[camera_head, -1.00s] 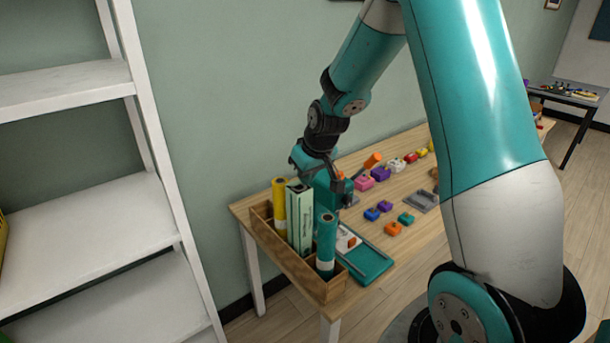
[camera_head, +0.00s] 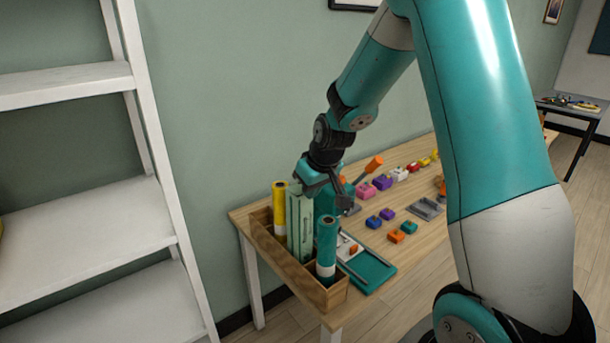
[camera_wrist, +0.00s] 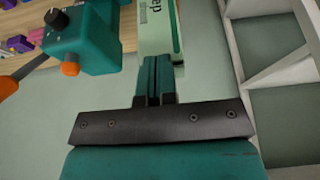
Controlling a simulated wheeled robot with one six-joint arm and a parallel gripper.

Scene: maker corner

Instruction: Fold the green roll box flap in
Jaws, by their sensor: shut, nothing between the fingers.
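The green roll box (camera_head: 301,236) is a tall pale green carton. It stands upright in the wooden tray (camera_head: 290,268) between a yellow roll and a teal roll. Its top looks pale green in the head view, but the flap is too small to make out clearly. My gripper (camera_head: 312,182) is just above and beside the box top. In the wrist view the box (camera_wrist: 160,28) shows at top centre with part of its printed lettering. My gripper's fingers (camera_wrist: 155,72) are shut and empty, overlapping the box's near end in that view. Contact cannot be told.
The yellow roll (camera_head: 279,208) and teal roll (camera_head: 326,243) stand close to the box. A teal machine with an orange knob (camera_wrist: 85,45) is beside the gripper. Small coloured blocks and a teal board (camera_head: 368,272) lie on the table. White shelves (camera_head: 85,215) stand at left.

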